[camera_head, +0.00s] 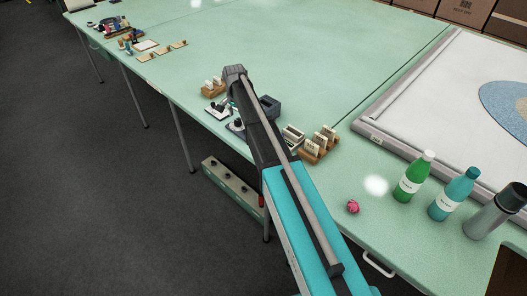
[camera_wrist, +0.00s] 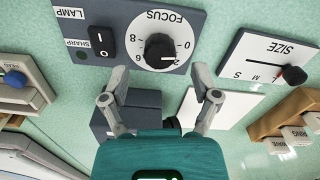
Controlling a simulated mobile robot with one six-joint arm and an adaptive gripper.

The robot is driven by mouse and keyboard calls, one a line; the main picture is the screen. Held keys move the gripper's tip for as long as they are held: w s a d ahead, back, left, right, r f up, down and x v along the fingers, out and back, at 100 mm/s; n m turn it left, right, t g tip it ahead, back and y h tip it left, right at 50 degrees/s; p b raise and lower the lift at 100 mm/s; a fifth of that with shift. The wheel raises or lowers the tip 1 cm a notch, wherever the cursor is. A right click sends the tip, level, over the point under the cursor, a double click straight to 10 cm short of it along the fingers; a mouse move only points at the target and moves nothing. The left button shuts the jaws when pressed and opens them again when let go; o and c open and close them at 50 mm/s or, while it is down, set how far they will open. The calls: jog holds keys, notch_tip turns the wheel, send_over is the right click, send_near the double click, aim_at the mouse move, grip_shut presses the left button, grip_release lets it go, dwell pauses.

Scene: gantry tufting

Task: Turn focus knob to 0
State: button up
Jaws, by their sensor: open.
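In the wrist view, the focus knob (camera_wrist: 160,52) is round and black with a white pointer mark. It sits on a grey panel (camera_wrist: 128,62) labelled FOCUS, seen upside down. The mark points right and slightly down in the picture, apparently toward the 2; the 0 is just above that. My gripper (camera_wrist: 161,84) is open and empty, its two fingertips apart on either side below the knob in the picture, not visibly touching it.
The same panel has a black LAMP rocker switch (camera_wrist: 101,41). A SIZE slider panel (camera_wrist: 253,61) is to the right, with a wooden rack (camera_wrist: 282,113) below it. A blue-knobbed panel (camera_wrist: 22,88) is at left. A dark box (camera_wrist: 143,99) lies behind the fingers. Bottles (camera_head: 411,180) stand at right.

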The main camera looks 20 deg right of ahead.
aim_at(238, 120)
jog(key=shift+r+p, duration=5.35)
jog(key=shift+r, duration=0.35)
jog(key=s+d+f+n+b, duration=0.1)
jog(key=s+f+n+b, duration=0.1)
jog(key=s, duration=0.7)
jog(key=s+d+f+n+b, duration=0.1)
jog(key=s+n, duration=0.3)
jog(key=s, duration=0.6)
jog(key=s+d+f+n+b, duration=0.1)
jog(key=s+f+n+b, duration=0.1)
jog(key=s, duration=0.8)
jog(key=shift+f+n+b, duration=0.4)
jog(key=shift+f+b, duration=0.05)
jog(key=shift+s+n, duration=0.4)
jog(key=shift+s, duration=0.8)
